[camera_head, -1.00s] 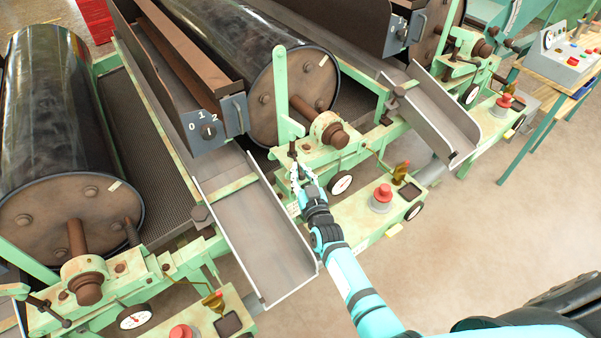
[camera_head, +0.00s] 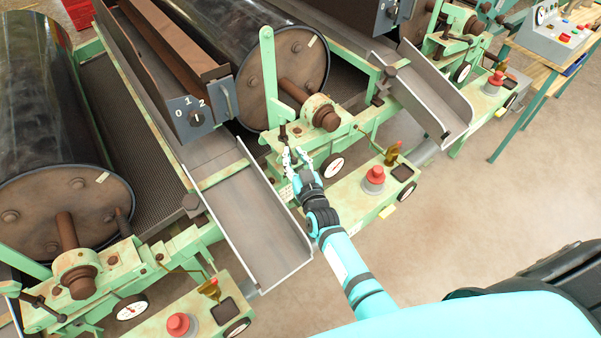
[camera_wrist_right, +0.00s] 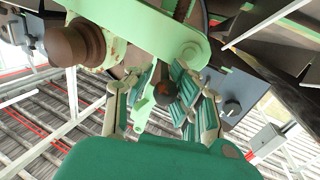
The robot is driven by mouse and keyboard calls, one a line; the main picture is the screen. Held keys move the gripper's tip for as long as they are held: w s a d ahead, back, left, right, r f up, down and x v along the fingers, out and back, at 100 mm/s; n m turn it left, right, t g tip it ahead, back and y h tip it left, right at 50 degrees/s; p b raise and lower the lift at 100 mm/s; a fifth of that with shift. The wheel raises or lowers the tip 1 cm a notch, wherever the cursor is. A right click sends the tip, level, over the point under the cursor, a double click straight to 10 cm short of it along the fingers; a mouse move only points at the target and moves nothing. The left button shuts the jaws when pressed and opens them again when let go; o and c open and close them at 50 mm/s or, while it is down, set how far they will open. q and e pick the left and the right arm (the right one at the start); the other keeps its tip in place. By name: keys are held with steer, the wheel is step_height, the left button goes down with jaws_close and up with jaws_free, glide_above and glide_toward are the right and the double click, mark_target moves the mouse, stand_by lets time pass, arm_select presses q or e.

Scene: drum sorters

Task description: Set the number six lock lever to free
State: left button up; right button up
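A dark lever (camera_head: 283,132) with a round knob stands on the green frame of the middle drum machine. I take it for the lock lever; no number six is readable. My right gripper (camera_head: 297,156) is just in front of it, low and slightly right. In the right wrist view the dark knob (camera_wrist_right: 166,95) sits between the spread fingers of the right gripper (camera_wrist_right: 163,100), with gaps on both sides. The fingers look open, and contact is not clear. The lever's lower part is hard to see. My left gripper is not in view.
A green upright arm (camera_head: 268,75) and a rusty shaft end (camera_head: 325,115) stand close by. A dial (camera_head: 332,165) and red button (camera_head: 374,178) lie right of the gripper. A metal chute (camera_head: 255,215) is at left. Open floor (camera_head: 450,220) lies at right.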

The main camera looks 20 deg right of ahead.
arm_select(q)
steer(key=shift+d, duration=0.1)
arm_select(e)
steer(key=s, duration=1.1)
steer(key=shift+s+a, duration=0.2)
steer(key=shift+a, duration=0.2)
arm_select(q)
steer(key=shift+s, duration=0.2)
arm_select(e)
steer(key=shift+s+r, duration=0.1)
steer(key=shift+s, duration=0.1)
steer(key=shift+c, duration=0.3)
